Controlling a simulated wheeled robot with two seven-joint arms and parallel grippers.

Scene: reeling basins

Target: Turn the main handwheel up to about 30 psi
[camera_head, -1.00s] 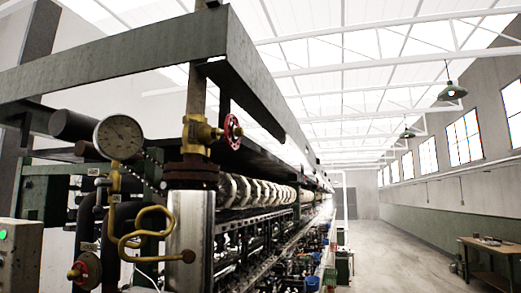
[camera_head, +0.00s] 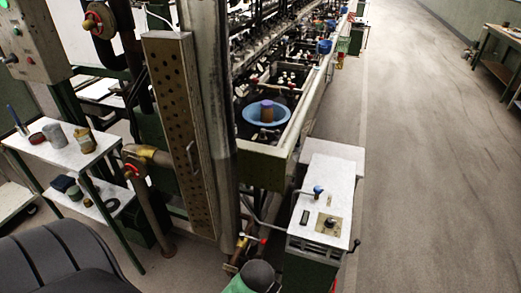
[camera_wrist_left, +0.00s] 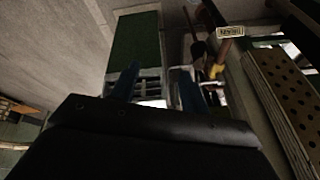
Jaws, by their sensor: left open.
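The pressure gauge and the red handwheel on the big brass valve are out of view now. In the head view a smaller red wheel with a brass hub (camera_head: 92,20) shows at the upper left, and another red wheel (camera_head: 131,172) sits low on a pipe with a brass fitting. I cannot tell whether either is the main handwheel. My left gripper (camera_wrist_left: 158,92) shows in the left wrist view, its two blue-grey fingers apart, with nothing seen held between them. My left gripper is not visible in the head view. My right gripper is in neither view.
A perforated panel (camera_head: 183,130) and a thick metal pipe (camera_head: 208,110) stand mid-left. A white side table (camera_head: 60,150) with jars is at left. A white-topped control cabinet (camera_head: 325,205) stands right of the machine. The floor aisle (camera_head: 430,150) at right is clear.

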